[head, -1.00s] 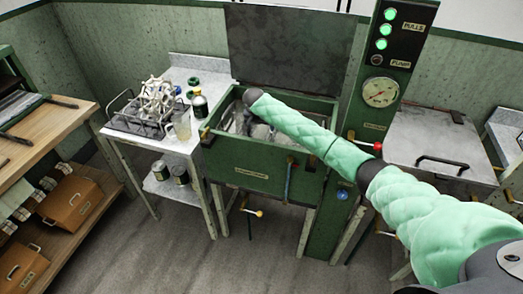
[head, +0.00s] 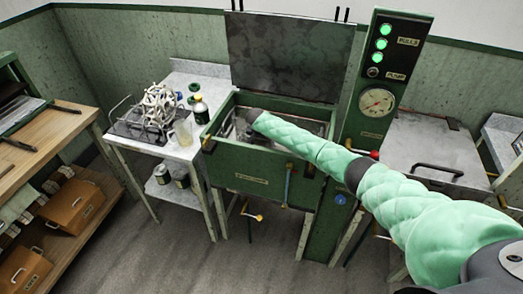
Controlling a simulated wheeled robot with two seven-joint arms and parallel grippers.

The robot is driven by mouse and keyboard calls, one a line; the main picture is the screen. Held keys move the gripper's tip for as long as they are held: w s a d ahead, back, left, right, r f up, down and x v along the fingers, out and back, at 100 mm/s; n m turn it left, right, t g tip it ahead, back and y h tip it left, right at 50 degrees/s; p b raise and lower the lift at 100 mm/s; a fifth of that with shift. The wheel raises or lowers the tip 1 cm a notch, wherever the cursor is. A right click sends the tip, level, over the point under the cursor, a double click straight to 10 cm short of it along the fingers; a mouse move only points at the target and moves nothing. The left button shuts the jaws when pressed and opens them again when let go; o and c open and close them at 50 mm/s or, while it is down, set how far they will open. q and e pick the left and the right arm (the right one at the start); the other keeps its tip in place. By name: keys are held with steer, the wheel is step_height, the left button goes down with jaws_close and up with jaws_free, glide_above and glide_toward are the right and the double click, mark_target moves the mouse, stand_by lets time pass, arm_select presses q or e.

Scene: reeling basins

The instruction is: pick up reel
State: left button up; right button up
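A white, open-framed object that looks like a reel (head: 160,106) stands on a dark wire rack on the side table, left of the green basin (head: 250,181). My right arm reaches in from the right, across the basin's front right side. Its dark wrist end is over the left part of the open basin. My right gripper (head: 243,129) is small and partly hidden there among grey shapes, so I cannot tell its fingers' state or whether it holds anything. The basin's contents are mostly hidden by its front wall and my arm. My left gripper is not in view.
The side table (head: 208,85) also holds a clear jug (head: 182,132) and a bottle (head: 200,109). The dark lid (head: 283,55) stands raised behind the basin. A green gauge panel (head: 377,101) rises to its right. The floor in front is clear.

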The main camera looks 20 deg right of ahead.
steer(key=shift+w+f, duration=0.1)
steer(key=c, duration=1.2)
steer(key=shift+o, duration=0.2)
